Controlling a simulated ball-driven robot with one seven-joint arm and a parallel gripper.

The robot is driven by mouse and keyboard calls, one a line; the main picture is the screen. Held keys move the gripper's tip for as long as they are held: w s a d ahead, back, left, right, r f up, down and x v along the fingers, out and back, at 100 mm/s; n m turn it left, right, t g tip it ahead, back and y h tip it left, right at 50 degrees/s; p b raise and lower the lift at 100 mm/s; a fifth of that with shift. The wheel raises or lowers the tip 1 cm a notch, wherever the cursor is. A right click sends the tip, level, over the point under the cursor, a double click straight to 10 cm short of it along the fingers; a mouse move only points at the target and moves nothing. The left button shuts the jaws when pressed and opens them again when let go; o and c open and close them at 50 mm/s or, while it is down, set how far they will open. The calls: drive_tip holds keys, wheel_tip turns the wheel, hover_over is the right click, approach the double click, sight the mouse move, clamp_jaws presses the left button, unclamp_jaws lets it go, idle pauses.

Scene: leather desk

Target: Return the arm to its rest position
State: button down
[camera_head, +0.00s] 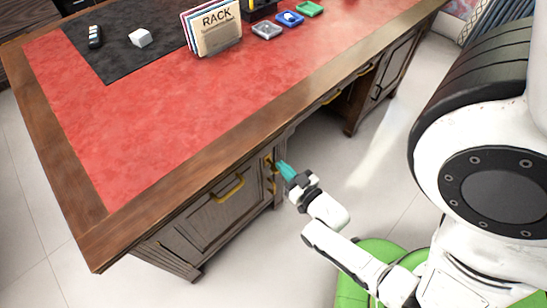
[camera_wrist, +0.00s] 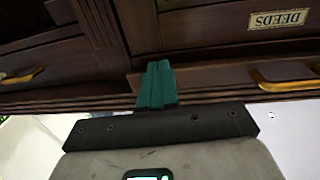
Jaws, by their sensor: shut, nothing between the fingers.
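My gripper (camera_head: 283,166) has teal fingers and is shut and empty. In the head view it is out in front of the desk, beside the drawer fronts below the desktop edge. My white arm reaches to it from the lower right. In the wrist view the closed teal fingers (camera_wrist: 156,83) point at the dark wooden front of the desk (camera_wrist: 200,30). I cannot tell whether the fingertips touch the wood. A brass handle (camera_wrist: 288,84) is to the right of the fingers, and another handle (camera_wrist: 22,76) is to the left.
The wooden desk (camera_head: 60,170) has a red leather top with a black mat. A brass handle (camera_head: 228,190) juts from the front.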

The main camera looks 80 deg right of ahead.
drive_tip(key=shift+v, duration=1.05)
